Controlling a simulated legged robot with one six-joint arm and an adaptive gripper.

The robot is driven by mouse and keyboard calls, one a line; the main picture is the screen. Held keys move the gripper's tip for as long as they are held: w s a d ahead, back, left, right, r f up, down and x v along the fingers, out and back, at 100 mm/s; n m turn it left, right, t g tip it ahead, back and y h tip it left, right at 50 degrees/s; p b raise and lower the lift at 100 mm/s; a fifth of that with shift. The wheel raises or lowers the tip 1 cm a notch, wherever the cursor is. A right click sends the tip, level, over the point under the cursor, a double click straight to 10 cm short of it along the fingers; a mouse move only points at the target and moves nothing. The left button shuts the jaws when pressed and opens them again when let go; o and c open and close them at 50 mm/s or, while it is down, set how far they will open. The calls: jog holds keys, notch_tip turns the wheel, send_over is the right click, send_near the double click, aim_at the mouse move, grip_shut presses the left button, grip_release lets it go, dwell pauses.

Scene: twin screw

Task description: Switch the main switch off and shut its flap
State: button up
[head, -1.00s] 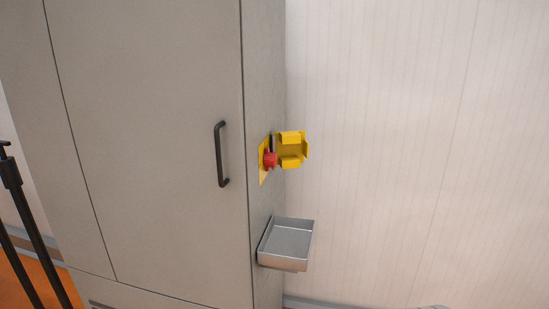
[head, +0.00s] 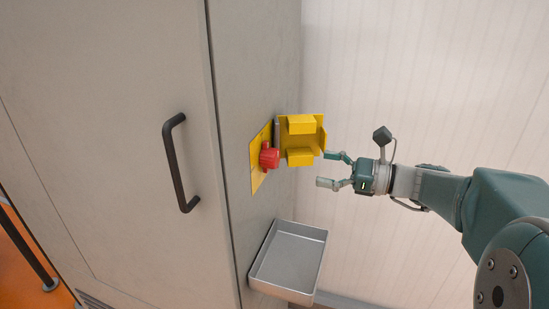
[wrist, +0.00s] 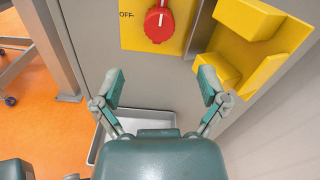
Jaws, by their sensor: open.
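The main switch is a red rotary knob (head: 269,157) on a yellow plate (head: 258,172) on the cabinet's side. In the wrist view the knob (wrist: 158,24) has a white mark pointing up, and the word OFF stands to its left. The yellow flap (head: 300,141) is swung open to the right of the knob; it also shows in the wrist view (wrist: 238,45). My gripper (head: 332,170) is open and empty, to the right of the flap in the head view. In the wrist view its fingers (wrist: 162,86) appear below the knob, apart from it.
A metal tray (head: 290,259) juts from the cabinet side below the switch. The grey cabinet door (head: 105,120) carries a black handle (head: 172,165). A pale wall (head: 385,70) stands behind. The space before the cabinet side is otherwise clear.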

aim_at(278, 159)
jog(key=x, duration=1)
jog(key=shift+w+a, duration=0.1)
jog(key=shift+a, duration=0.25)
jog(key=shift+d, duration=0.1)
jog(key=c, duration=1.1)
